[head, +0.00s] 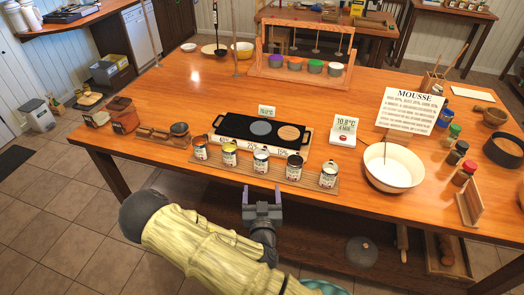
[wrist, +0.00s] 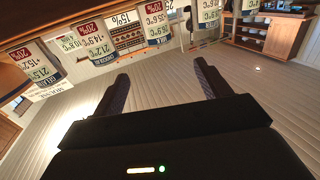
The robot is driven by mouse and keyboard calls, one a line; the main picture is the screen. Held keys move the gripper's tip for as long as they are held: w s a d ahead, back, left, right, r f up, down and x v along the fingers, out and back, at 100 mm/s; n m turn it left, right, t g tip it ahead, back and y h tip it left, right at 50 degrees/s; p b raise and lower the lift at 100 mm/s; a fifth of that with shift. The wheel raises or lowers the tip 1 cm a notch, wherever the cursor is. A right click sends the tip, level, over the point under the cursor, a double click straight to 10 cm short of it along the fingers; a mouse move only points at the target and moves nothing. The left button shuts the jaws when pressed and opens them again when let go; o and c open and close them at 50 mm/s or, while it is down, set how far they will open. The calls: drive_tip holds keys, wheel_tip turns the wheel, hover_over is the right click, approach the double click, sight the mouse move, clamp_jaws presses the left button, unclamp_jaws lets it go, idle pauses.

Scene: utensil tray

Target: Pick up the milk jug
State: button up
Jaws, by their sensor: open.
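No object is clearly labelled as a milk jug. Two white jug-like containers, one of them here (head: 32,14), stand on the side counter at the far upper left of the head view; I cannot tell whether either is the milk jug. My gripper (head: 261,193) is open and empty, just in front of the table's near edge and below the row of cans. In the wrist view the gripper (wrist: 161,75) has its fingers apart with nothing between them. The white containers are far from it.
Several labelled cans (head: 261,161) line a wooden strip near the table's (head: 125,185) front edge. Behind them is a black burner tray (head: 235,128). A cream bowl (head: 394,168), sign (head: 409,110) and spice jars stand right. A rack with coloured cups (head: 335,69) stands behind.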

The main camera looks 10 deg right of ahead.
idle(0.3)
drive_tip(key=b, duration=0.8)
approach(261, 150)
drive_tip(key=shift+w+d+r+p, duration=0.1)
drive_tip(key=shift+w+r+p, duration=0.1)
drive_tip(key=shift+w+p, duration=0.35)
drive_tip(key=shift+w+r+p, duration=0.15)
drive_tip(key=shift+w+p, duration=0.3)
drive_tip(key=shift+w, duration=0.1)
drive_tip(key=shift+w+f, duration=0.1)
drive_tip(key=shift+w, duration=0.2)
drive_tip(key=shift+d+p+x, duration=0.15)
drive_tip(key=shift+p+x, duration=0.35)
drive_tip(key=shift+x, duration=0.8)
drive_tip(key=shift+d+p+x, duration=0.1)
drive_tip(key=shift+p+x, duration=0.35)
drive_tip(key=shift+x, duration=0.85)
drive_tip(key=shift+s+f, duration=0.1)
drive_tip(key=shift+f, duration=0.1)
